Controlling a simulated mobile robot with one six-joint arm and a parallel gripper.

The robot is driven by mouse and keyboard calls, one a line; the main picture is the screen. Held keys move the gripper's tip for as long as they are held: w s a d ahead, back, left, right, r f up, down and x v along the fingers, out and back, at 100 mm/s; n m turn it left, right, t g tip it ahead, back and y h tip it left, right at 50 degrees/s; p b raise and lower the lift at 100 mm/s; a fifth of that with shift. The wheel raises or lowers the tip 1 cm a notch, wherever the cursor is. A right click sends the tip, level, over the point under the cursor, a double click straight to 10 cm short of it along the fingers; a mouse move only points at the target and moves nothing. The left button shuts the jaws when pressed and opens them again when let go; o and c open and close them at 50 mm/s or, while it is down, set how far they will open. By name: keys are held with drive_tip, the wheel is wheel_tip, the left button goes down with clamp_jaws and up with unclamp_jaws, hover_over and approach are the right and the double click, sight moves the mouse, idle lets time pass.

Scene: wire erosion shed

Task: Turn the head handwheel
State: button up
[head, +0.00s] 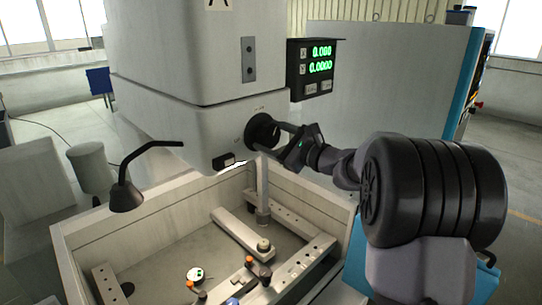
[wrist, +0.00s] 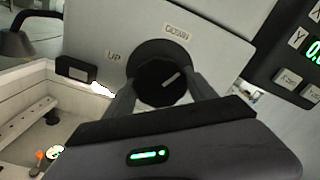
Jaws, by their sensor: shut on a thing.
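The head handwheel (head: 262,131) is a black round knob on the lower side of the machine's grey head (head: 195,128). In the wrist view the handwheel (wrist: 161,80) shows a white mark pointing up and right. Labels UP (wrist: 113,56) and DOWN (wrist: 177,32) stand around it on the head. My gripper (head: 284,130) reaches it from the right. In the wrist view the two fingers of my gripper (wrist: 164,98) sit on either side of the knob, shut on it. The fingertips are partly hidden by the gripper body and the knob.
A digital display (head: 316,68) reads 0.000 on X and Y, just above my arm. A black lamp (head: 127,195) stands at the left. Below is an open work tank (head: 75,250) with clamping rails (head: 244,232) and a dial gauge (head: 196,274).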

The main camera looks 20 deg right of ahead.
drive_tip(key=n+b, duration=0.2)
drive_tip(key=b, duration=0.1)
drive_tip(key=n+b, duration=0.2)
drive_tip(key=b, duration=0.1)
drive_tip(key=shift+f, duration=0.3)
drive_tip(key=shift+r+n+b, duration=0.15)
drive_tip(key=shift+n+b, duration=0.55)
drive_tip(key=shift+b, duration=0.55)
drive_tip(key=shift+r, duration=0.15)
drive_tip(key=o, duration=1.4)
drive_tip(key=v, duration=1.7)
drive_tip(key=shift+s+b, duration=0.25)
drive_tip(key=shift+b, duration=0.1)
